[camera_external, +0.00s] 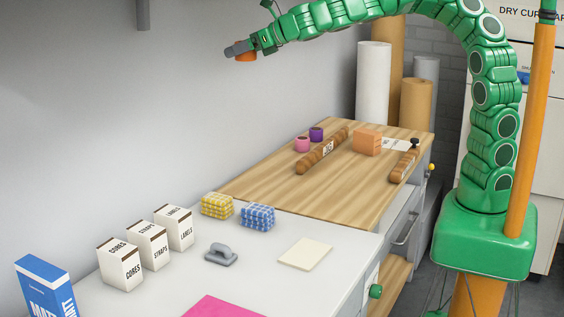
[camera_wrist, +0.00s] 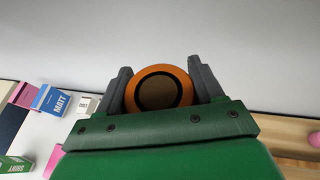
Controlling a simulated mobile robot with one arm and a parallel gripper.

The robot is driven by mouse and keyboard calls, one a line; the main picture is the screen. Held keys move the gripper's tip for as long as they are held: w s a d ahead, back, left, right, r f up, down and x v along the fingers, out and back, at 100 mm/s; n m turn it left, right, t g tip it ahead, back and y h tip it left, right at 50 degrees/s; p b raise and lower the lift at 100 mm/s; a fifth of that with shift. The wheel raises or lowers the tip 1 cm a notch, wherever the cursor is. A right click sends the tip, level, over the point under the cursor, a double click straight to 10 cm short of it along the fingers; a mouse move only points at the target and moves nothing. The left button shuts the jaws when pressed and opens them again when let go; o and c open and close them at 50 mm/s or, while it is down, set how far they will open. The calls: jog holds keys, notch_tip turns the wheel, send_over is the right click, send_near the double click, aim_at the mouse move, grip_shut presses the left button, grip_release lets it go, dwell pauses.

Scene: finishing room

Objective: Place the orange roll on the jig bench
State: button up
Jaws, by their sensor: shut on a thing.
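My gripper (camera_external: 238,50) is high up near the grey wall, shut on the orange roll (camera_external: 246,57). In the wrist view the orange roll (camera_wrist: 188,88) shows its round end and dark core between the two grey fingers of my gripper (camera_wrist: 160,88). The roll is in the air, well above both bench tops and touching neither. A wood-topped bench (camera_external: 275,180) stands at the back and a white-topped bench (camera_external: 260,275) in front. No label shows which one is the jig bench.
The wood top holds a pink roll (camera_external: 302,144), a purple roll (camera_external: 316,134), brown bars (camera_external: 322,152) and an orange block (camera_external: 367,142). The white top holds cartons (camera_external: 120,264), checked bundles (camera_external: 258,216), a grey tool (camera_external: 221,254) and a cream sheet (camera_external: 305,254). The wood's near left part is clear.

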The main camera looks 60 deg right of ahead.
jog(key=w+d+f+m+g+h, duration=0.15)
jog(key=d+m+h, duration=0.35)
jog(key=d, duration=0.6)
jog(key=w+d+m+h, duration=0.2)
jog(key=d+m+h, duration=0.25)
jog(key=d, duration=0.65)
jog(key=s+d+f+m+g+h, duration=0.3)
jog(key=s+d+m+g+h, duration=0.15)
jog(key=d, duration=0.45)
jog(key=s+d+f+m+g+h, duration=0.25)
jog(key=s+d+m+g, duration=0.25)
jog(key=d, duration=0.5)
send_over(290, 160)
jog(key=shift+h, duration=0.25)
jog(key=shift+w+d+f, duration=0.1)
jog(key=shift+d+f, duration=0.05)
jog(key=shift+f, duration=17.2)
